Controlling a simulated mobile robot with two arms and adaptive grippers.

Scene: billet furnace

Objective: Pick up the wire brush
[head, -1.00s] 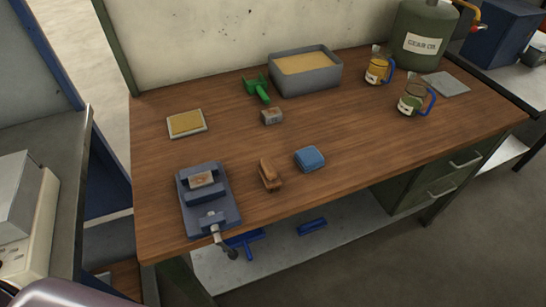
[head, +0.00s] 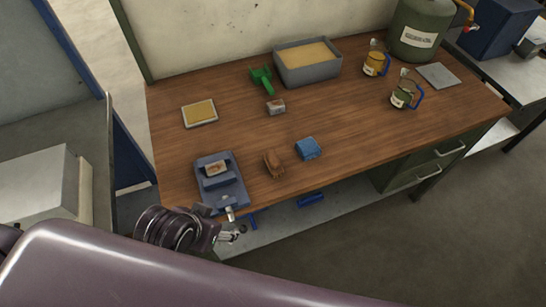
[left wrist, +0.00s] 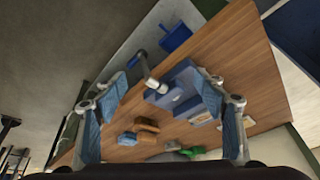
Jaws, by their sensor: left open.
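The wire brush, a small brown block-like thing (head: 274,163), lies on the wooden workbench (head: 330,135) between the blue-grey vise and a blue block. Its bristles cannot be made out. My left gripper (head: 236,235) is at the bench's front edge, below and left of the brush, apart from it. In the left wrist view the gripper (left wrist: 163,88) is open, its blue-padded fingers spread with nothing gripped. The brown brush (left wrist: 147,127) shows beyond and between the fingers there. My right gripper is not in view.
The vise (head: 220,185) holds a small block close by my left gripper. The blue block (head: 307,148) is right of the brush. A grey sand bin (head: 307,78), a green scoop (head: 262,80) and two jugs stand farther back. The bench's right front is clear.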

